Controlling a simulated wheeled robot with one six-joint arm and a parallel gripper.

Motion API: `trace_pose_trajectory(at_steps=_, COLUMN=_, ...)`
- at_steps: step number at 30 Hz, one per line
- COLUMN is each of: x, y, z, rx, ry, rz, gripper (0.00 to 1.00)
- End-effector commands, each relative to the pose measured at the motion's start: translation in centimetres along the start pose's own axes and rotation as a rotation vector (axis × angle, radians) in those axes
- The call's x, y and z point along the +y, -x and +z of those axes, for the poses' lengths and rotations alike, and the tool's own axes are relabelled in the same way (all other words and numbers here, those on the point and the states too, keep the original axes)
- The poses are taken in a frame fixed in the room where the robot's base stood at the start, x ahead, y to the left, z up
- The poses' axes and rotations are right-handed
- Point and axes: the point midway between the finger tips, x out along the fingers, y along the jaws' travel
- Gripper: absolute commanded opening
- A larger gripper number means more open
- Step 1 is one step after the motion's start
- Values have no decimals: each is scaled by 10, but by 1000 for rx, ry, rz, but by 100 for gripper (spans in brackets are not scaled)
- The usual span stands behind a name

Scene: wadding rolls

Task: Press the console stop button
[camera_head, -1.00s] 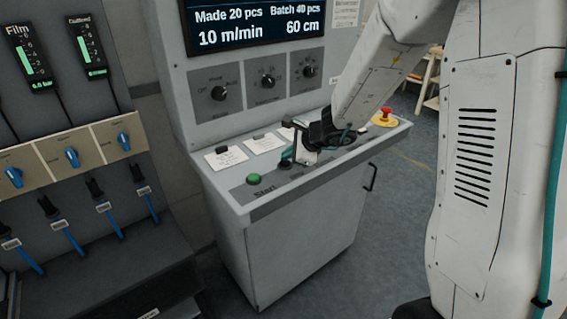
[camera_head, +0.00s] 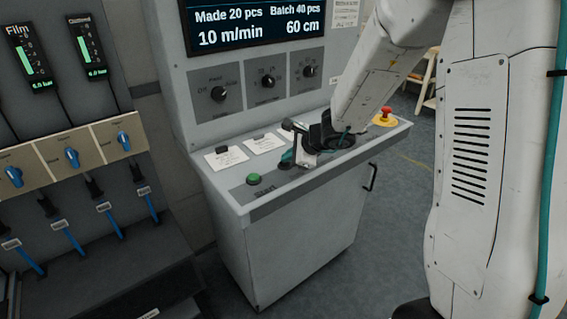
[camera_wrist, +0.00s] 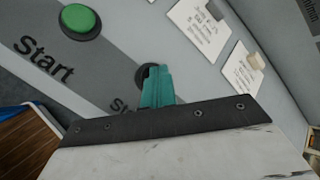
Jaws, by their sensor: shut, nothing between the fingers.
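My gripper (camera_wrist: 158,86) is shut, its teal fingertips together with nothing between them. In the wrist view the tips cover most of a round dark button (camera_wrist: 146,76) on the console's grey strip. A partly hidden label beginning "St" lies beside it, so it seems to be the stop button. I cannot tell whether the tips touch it or whether it is pressed in. In the head view my gripper (camera_head: 288,158) is low over the console top (camera_head: 228,190), right of the green Start button (camera_head: 254,179), and the dark button is hidden. The Start button also shows in the wrist view (camera_wrist: 80,20).
A red and yellow emergency button (camera_head: 385,117) sits at the console's right end, beyond my wrist. White cards (camera_head: 226,157) lie behind the buttons. Knobs (camera_head: 219,93) and a display (camera_head: 255,26) are on the upright panel. A valve panel (camera_head: 72,157) stands left.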

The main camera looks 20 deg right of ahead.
Motion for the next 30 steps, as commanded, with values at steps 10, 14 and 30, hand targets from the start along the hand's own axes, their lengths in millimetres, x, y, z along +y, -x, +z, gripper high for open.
trace_pose_trajectory(at_steps=10, x=-6, y=8, z=6, rx=0, ry=1, rz=-1, gripper=0)
trace_pose_trajectory(at_steps=14, x=-8, y=11, z=8, rx=0, ry=0, rz=0, gripper=0)
trace_pose_trajectory(at_steps=30, x=-18, y=25, z=18, rx=-1, ry=2, rz=-2, gripper=0)
